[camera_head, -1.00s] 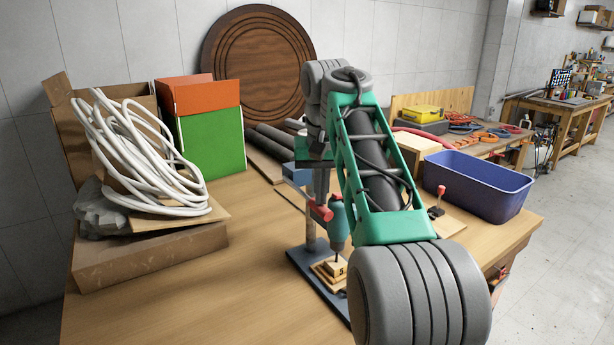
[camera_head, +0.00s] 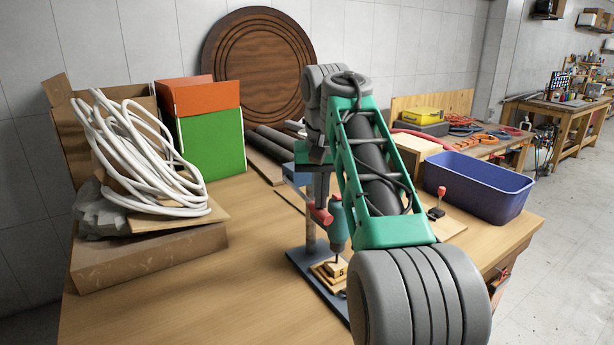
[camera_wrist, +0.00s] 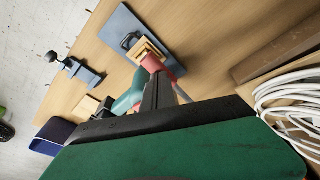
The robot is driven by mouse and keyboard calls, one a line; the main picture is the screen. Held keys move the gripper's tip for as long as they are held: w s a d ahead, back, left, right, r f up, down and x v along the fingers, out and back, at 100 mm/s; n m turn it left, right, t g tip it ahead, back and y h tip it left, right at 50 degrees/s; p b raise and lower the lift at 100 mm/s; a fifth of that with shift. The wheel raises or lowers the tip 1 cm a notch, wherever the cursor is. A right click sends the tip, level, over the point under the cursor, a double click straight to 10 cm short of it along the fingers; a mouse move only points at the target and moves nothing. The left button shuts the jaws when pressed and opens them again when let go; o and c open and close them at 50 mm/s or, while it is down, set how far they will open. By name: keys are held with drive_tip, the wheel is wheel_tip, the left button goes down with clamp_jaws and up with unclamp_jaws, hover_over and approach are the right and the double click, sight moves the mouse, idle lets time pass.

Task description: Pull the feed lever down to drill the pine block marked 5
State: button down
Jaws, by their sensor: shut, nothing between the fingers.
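The drill press stands on a grey-blue base (camera_head: 306,262), with a teal drill body (camera_head: 336,228) pointing down. The pine block marked 5 (camera_head: 338,269) sits under the bit on a stepped wooden stack. The bit tip is at or close above the block; I cannot tell which. The red feed lever (camera_head: 321,214) is left of the drill body and also shows in the wrist view (camera_wrist: 152,64). My gripper (camera_head: 320,194) is shut and empty, pointing down just above the lever. In the wrist view its fingers (camera_wrist: 154,84) overlap the red part; contact is unclear.
A blue bin (camera_head: 478,188) and a red-knobbed fixture (camera_head: 437,202) stand to the right. A coiled white hose (camera_head: 140,160) lies on boards and a brown box (camera_head: 150,255) at left. A green and orange box (camera_head: 212,140) stands behind. The table's left front is clear.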

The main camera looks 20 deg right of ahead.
sight(317, 213)
drive_tip(key=shift+f, duration=0.2)
drive_tip(key=shift+w+f+b, duration=0.1)
drive_tip(key=shift+f+b, duration=0.5)
drive_tip(key=shift+b, duration=0.1)
idle(1.0)
drive_tip(key=shift+f, duration=0.2)
drive_tip(key=shift+w+f+b, duration=0.15)
drive_tip(key=shift+f+b, duration=0.25)
drive_tip(key=shift+b, duration=0.15)
drive_tip(key=shift+w+f+b, duration=0.2)
drive_tip(key=shift+f+b, duration=0.2)
drive_tip(key=shift+f, duration=0.1)
idle(1.0)
drive_tip(key=shift+a+f, duration=0.1)
drive_tip(key=shift+w+f+b, duration=0.3)
drive_tip(key=shift+f+b, duration=0.25)
idle(0.8)
